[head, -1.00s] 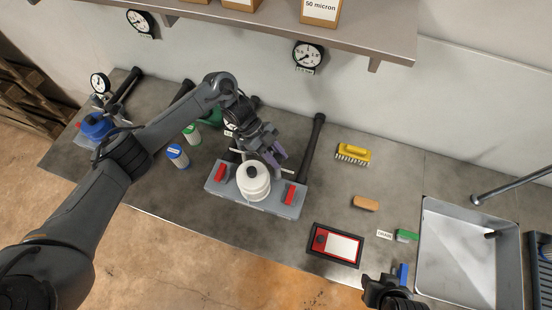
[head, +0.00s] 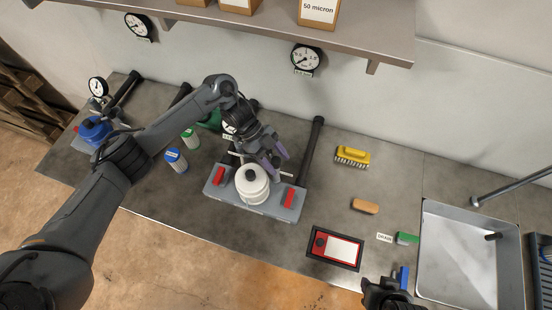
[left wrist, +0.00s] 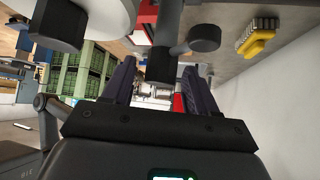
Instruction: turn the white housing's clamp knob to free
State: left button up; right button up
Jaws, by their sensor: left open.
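The white housing (head: 252,187), a round body with a black cap on top, stands on a grey base plate (head: 272,210) between two red handles. My left gripper (head: 275,161) is open at the housing's back right side, its fingers apart. In the left wrist view, a dark round-ended piece on a grey rod (left wrist: 160,64) shows between the open fingers, apart from both. A dark knob (left wrist: 205,38) branches off to its right, and the white housing (left wrist: 105,15) is at upper left. I cannot tell for sure which dark piece is the clamp knob. My right gripper (head: 390,292) is partly cut off at the bottom edge.
Blue-topped (head: 175,160) and green-topped (head: 190,138) containers stand to the left. A yellow brush (head: 352,156), a tan block (head: 365,206) and a red-framed panel (head: 335,248) lie right, near the sink (head: 470,250).

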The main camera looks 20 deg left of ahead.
pick_arm(q)
jog(key=v, duration=1)
jog(key=shift+a+r, duration=0.25)
jog(key=shift+a, duration=0.05)
